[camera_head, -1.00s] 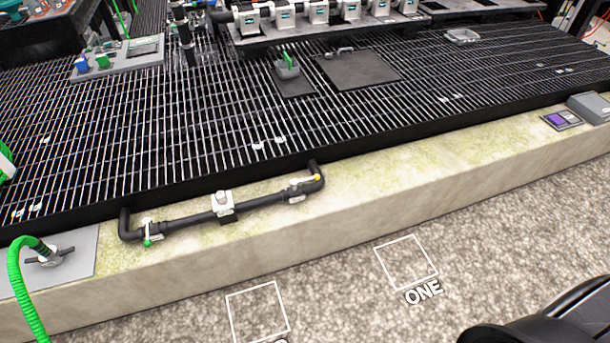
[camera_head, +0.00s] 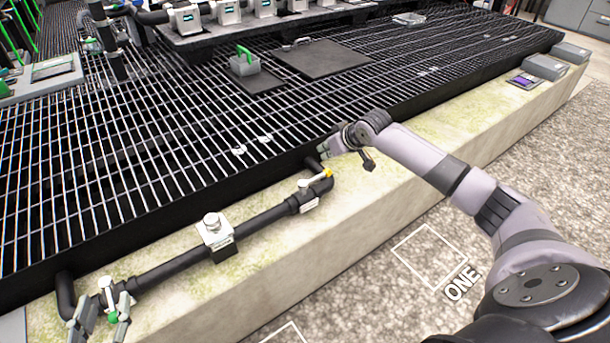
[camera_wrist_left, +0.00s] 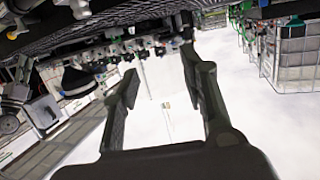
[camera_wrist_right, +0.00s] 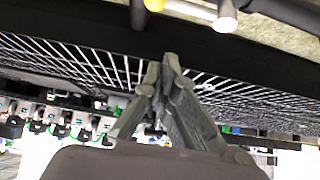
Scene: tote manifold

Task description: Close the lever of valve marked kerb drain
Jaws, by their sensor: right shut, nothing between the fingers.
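A black pipe (camera_head: 265,220) runs along the kerb with a lever valve near each end. The right valve has a pale lever with a yellow tip (camera_head: 328,173); this tip also shows at the top of the right wrist view (camera_wrist_right: 154,4). The left valve has a green tip (camera_head: 113,318). I cannot read which is marked kerb drain. My right gripper (camera_head: 326,150) is shut and empty, just behind and above the yellow-tipped valve, seemingly apart from it. My left gripper (camera_head: 106,302) is open at the green-tipped valve, its fingers on either side; contact cannot be told.
A silver-capped fitting (camera_head: 213,228) stands mid-pipe. Black grating (camera_head: 180,130) lies behind the kerb, with a grey box with a green handle (camera_head: 244,64) and a dark plate (camera_head: 322,58) on it.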

